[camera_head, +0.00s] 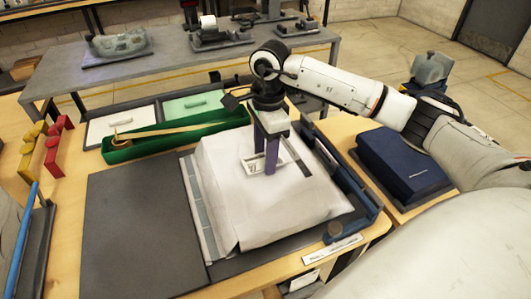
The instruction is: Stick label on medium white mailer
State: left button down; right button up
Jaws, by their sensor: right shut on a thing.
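The white mailer (245,212) lies puffed up on a dark mat in the middle of the table. My right gripper (270,172) points down over the mailer's upper part. It is shut on a small white label (249,166), which shows dark print at its left part. The label is at or just above the mailer's surface; I cannot tell whether it touches. The gripper's fingers hide part of the label. My left gripper is not in view.
A green tray (120,153) with a tan item lies behind the mailer. A dark board (135,235) is to the left. Red and yellow holders (52,160) stand far left. A navy box (403,165) sits to the right. A blue-edged rail (352,205) borders the mailer's right side.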

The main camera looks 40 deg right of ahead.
aim_at(264, 160)
jog(key=shift+s+a+f, duration=0.1)
jog(key=shift+a+f, duration=0.2)
jog(key=shift+f, duration=0.05)
jog(key=o, duration=1.1)
jog(key=shift+d, duration=0.1)
jog(key=shift+d+r+p, duration=0.15)
jog(key=shift+r+p, duration=0.7)
jog(key=shift+r, duration=0.35)
jog(key=shift+r+p, duration=1.35)
jog(key=shift+r, duration=0.8)
jog(key=shift+r+p, duration=0.3)
jog(key=shift+r, duration=1.1)
